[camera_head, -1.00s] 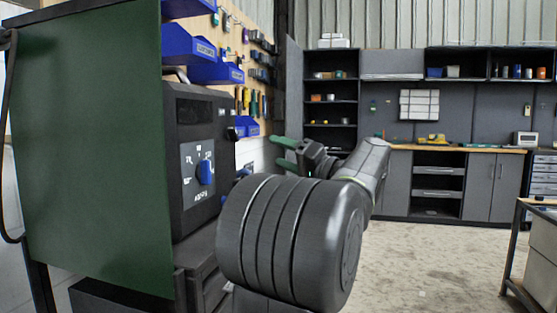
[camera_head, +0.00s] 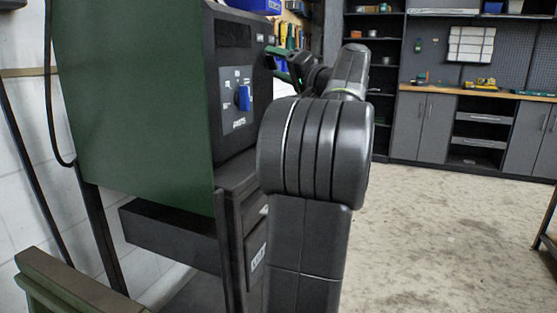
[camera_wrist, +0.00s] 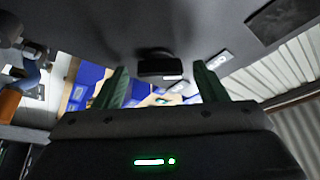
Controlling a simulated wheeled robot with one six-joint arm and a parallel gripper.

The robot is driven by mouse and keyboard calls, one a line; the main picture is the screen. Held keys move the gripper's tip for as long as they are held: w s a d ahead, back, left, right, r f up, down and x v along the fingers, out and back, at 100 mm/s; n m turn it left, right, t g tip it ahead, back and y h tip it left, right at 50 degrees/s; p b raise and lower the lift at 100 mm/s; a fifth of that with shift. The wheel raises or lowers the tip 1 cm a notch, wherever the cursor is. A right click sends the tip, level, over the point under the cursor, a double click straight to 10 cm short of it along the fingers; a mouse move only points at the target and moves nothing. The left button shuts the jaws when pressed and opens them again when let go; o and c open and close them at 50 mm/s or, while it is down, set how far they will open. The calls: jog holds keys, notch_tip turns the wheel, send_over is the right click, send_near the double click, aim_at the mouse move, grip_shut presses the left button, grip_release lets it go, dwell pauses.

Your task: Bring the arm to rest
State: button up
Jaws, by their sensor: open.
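My gripper (camera_wrist: 160,88) shows in the wrist view with its two green fingers wide apart and nothing between them. In the head view my gripper (camera_head: 275,64) is partly hidden behind my own arm, close to the right side of a dark machine (camera_head: 235,100). The machine's front has a blue knob (camera_head: 244,98) on a pale dial panel. In the wrist view a dark surface with a small black block (camera_wrist: 158,65) lies beyond the fingers. I cannot tell whether the fingers touch anything.
A workbench (camera_head: 480,92) and dark shelves (camera_head: 375,55) line the back wall. A wooden edge (camera_head: 65,285) is at the lower left. The concrete floor (camera_head: 440,230) at the right is open.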

dwell(0.4)
jog(key=p+v, duration=0.2)
jog(key=v, duration=1.2)
jog(key=b+x, duration=0.2)
jog(key=x, duration=1.2)
jog(key=shift+w+a+r+m+p, duration=0.1)
jog(key=shift+r+m+p, duration=0.2)
jog(key=shift+p, duration=0.8)
jog(key=m+h+p, duration=0.1)
jog(key=m+p, duration=0.2)
jog(key=p, duration=0.2)
jog(key=m+h+p, duration=0.1)
jog(key=m+p, duration=0.2)
jog(key=p, duration=0.2)
jog(key=shift+r+h, duration=0.15)
jog(key=shift+h, duration=0.25)
jog(key=m+p, duration=0.1)
jog(key=p, duration=0.1)
jog(key=shift+p, duration=0.3)
jog(key=m+g+h+p, duration=0.1)
jog(key=m+p, duration=0.2)
jog(key=p, duration=0.5)
jog(key=shift+r, duration=0.1)
